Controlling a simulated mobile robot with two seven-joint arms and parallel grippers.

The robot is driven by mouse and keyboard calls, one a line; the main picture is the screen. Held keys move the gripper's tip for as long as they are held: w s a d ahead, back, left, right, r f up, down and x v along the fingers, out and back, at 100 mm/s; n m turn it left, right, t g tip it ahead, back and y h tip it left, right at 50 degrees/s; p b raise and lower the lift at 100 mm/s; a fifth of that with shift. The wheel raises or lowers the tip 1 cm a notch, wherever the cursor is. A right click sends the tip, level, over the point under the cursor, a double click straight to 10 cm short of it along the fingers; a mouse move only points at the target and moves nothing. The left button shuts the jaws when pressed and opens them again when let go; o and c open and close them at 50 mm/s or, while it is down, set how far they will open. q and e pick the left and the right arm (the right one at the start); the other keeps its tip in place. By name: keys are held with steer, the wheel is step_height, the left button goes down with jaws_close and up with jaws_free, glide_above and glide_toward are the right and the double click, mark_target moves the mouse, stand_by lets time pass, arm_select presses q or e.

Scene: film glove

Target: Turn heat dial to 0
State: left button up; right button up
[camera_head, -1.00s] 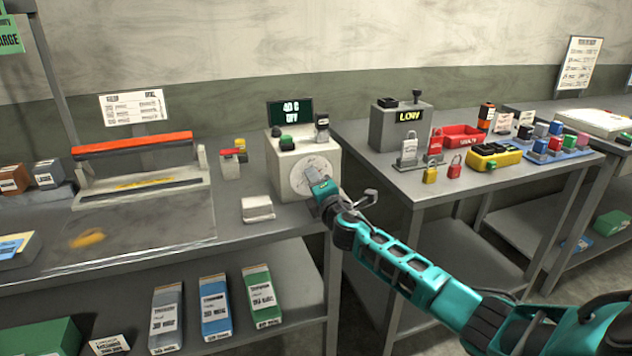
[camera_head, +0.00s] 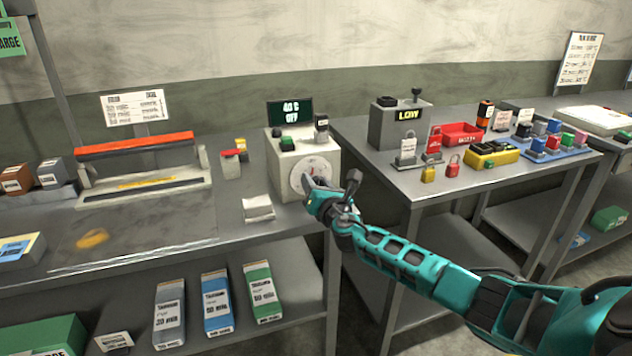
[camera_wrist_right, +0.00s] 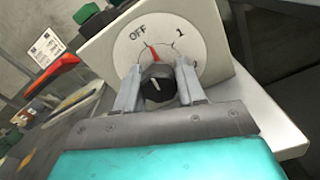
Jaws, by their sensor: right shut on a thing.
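The heat dial (camera_wrist_right: 157,84) is a black knob with a white mark, on a round white face (camera_head: 314,174) marked OFF and 1 in the right wrist view. A red pointer (camera_wrist_right: 154,57) on the face lies between OFF and 1, nearer OFF. The dial is on the front of a pale control box (camera_head: 282,160). My left gripper is not in view.
A sealer with an orange bar (camera_head: 135,145) stands left on the grey bench. A small white block (camera_head: 258,208) lies just left of my right gripper. A second table (camera_head: 440,185) with padlocks and trays stands right. Several boxes fill the lower shelf.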

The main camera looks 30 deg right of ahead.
steer(key=shift+n, duration=0.9)
steer(key=o, duration=1.1)
steer(key=shift+c, duration=0.2)
steer(key=v, duration=1.3)
steer(key=shift+f, duration=0.1)
